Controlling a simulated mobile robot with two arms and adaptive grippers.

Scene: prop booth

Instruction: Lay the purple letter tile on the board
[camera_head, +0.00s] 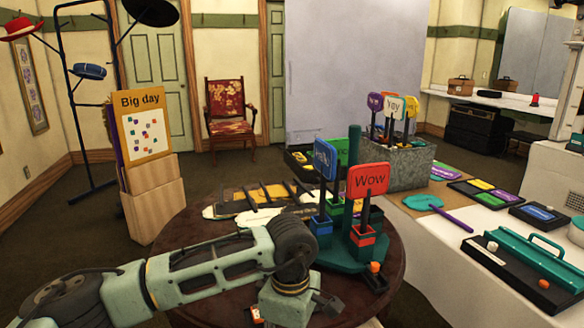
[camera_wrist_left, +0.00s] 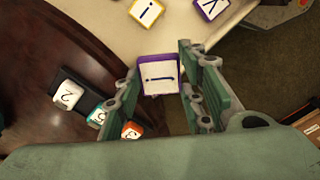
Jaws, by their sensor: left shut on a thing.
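My left gripper (camera_head: 318,302) is low at the round table's front edge in the head view. In the left wrist view its two green fingers (camera_wrist_left: 160,84) are shut on a purple-edged letter tile (camera_wrist_left: 158,74), its white face marked with one dark letter like an i or j. A pale cream surface (camera_wrist_left: 118,30), perhaps the board, lies beyond the held tile. On it are a yellow-edged tile (camera_wrist_left: 147,10) and another purple-edged tile (camera_wrist_left: 212,8). I cannot tell whether the held tile touches the surface. My right gripper is not in view.
A dark strip with number tiles (camera_wrist_left: 68,95) lies on the brown round table (camera_wrist_left: 30,80), left of the fingers. A green stand with a red "Wow" sign (camera_head: 367,180) is just behind the gripper. A white table (camera_head: 450,250) with props stands at the right.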

